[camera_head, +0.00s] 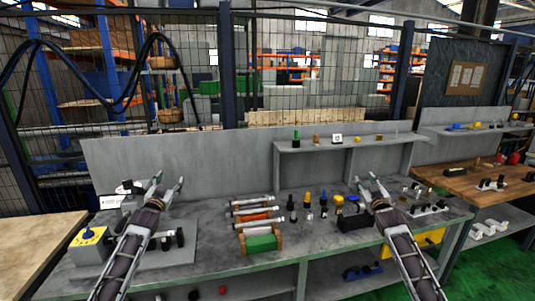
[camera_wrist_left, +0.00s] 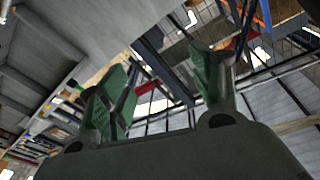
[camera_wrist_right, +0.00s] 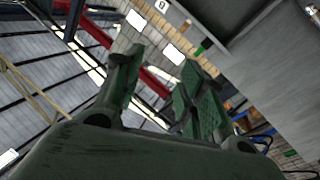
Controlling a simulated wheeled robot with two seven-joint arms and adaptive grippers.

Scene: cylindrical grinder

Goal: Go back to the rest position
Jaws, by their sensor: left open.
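My left gripper (camera_head: 168,182) is raised above the left part of the grey workbench (camera_head: 205,255), with its fingers pointing up and away. In the left wrist view its two green-padded fingers (camera_wrist_left: 160,85) stand apart with nothing between them. My right gripper (camera_head: 365,178) is raised over the right part of the bench, near the shelf. In the right wrist view its fingers (camera_wrist_right: 160,80) are also apart and empty. Neither gripper appears to touch anything.
A black box (camera_head: 354,218) stands near my right arm. A raised shelf (camera_head: 345,146) spans the back. A wooden table (camera_head: 460,178) is at right.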

